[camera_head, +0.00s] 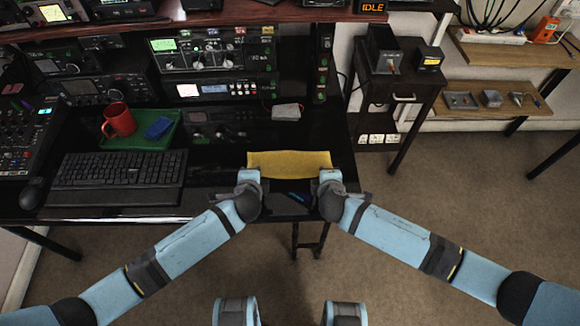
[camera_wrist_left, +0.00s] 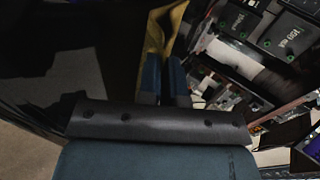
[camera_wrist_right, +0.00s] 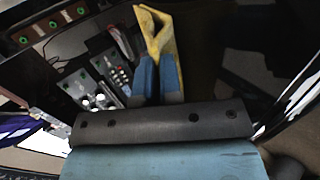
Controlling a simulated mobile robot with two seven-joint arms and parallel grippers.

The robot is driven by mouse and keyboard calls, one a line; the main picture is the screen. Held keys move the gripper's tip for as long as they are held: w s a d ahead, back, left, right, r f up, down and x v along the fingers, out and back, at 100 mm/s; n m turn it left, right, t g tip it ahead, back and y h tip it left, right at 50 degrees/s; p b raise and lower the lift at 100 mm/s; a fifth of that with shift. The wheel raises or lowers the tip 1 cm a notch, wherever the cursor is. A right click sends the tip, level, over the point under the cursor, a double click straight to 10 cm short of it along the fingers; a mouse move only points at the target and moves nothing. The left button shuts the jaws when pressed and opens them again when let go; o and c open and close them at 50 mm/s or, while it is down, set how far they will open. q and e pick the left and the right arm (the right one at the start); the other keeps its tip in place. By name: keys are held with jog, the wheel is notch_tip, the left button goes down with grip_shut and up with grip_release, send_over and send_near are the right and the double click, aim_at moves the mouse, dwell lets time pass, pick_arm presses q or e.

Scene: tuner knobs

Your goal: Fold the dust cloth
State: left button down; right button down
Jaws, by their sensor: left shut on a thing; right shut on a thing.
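The yellow dust cloth (camera_head: 289,162) is stretched between my two grippers above the front part of the black desk in the head view. My left gripper (camera_head: 249,176) is shut on its left end, and my right gripper (camera_head: 329,176) is shut on its right end. In the left wrist view, the cloth (camera_wrist_left: 158,35) runs up from the blue fingers (camera_wrist_left: 165,78). In the right wrist view, the cloth (camera_wrist_right: 156,32) forms a narrow loop above the blue fingers (camera_wrist_right: 157,75). Its underside and any contact with the desk are hidden.
A keyboard (camera_head: 118,178) lies left on the desk, with a mouse (camera_head: 32,193) beside it. A green tray (camera_head: 142,139) holds a red mug (camera_head: 119,119) and a blue item (camera_head: 158,128). A grey block (camera_head: 286,112) lies behind the cloth. Radio equipment (camera_head: 214,55) stands at the back.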

pick_arm(q)
jog(key=c, duration=1)
grip_release()
pick_arm(e)
jog(key=c, duration=1)
grip_release()
pick_arm(q)
jog(key=shift+s+r, duration=0.15)
jog(key=shift+r, duration=0.1)
pick_arm(e)
jog(key=shift+s+r, duration=0.15)
jog(key=shift+r, duration=0.1)
pick_arm(q)
jog(key=s+r, duration=0.5)
jog(key=r, duration=0.3)
jog(key=shift+s+r, duration=0.2)
jog(key=shift+s, duration=0.2)
pick_arm(e)
jog(key=s+r, duration=0.5)
jog(key=r, duration=0.3)
jog(key=shift+s+r, duration=0.2)
jog(key=shift+s, duration=0.2)
